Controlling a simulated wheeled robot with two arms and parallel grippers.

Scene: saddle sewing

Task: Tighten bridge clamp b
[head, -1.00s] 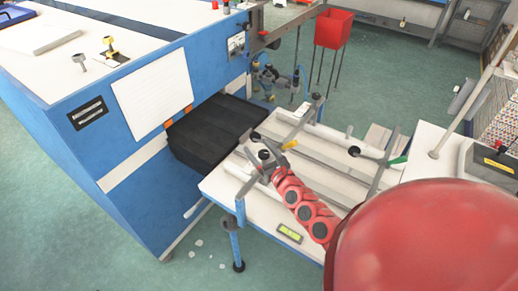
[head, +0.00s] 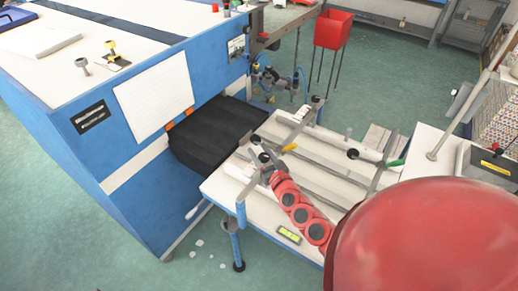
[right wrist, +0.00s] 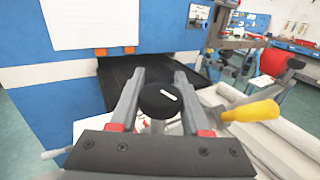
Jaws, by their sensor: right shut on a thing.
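A bridge clamp with a round black knob (right wrist: 158,101) stands at the left part of the white sewing table; I cannot read a letter on it. My right gripper (head: 262,155) comes in from the lower right on its red arm and is shut on this knob. In the right wrist view its two grey fingers (right wrist: 160,85) lie on either side of the knob, which bears a white mark. A yellow handle (head: 289,148) sits just right of the knob and also shows in the right wrist view (right wrist: 251,112). My left gripper is out of view.
A second black knob (head: 353,154) and a green handle (head: 391,163) sit further right along the pale rails (head: 320,160). A blue machine (head: 130,140) with a black shelf (head: 222,131) stands close on the left. A red bin (head: 333,28) stands behind.

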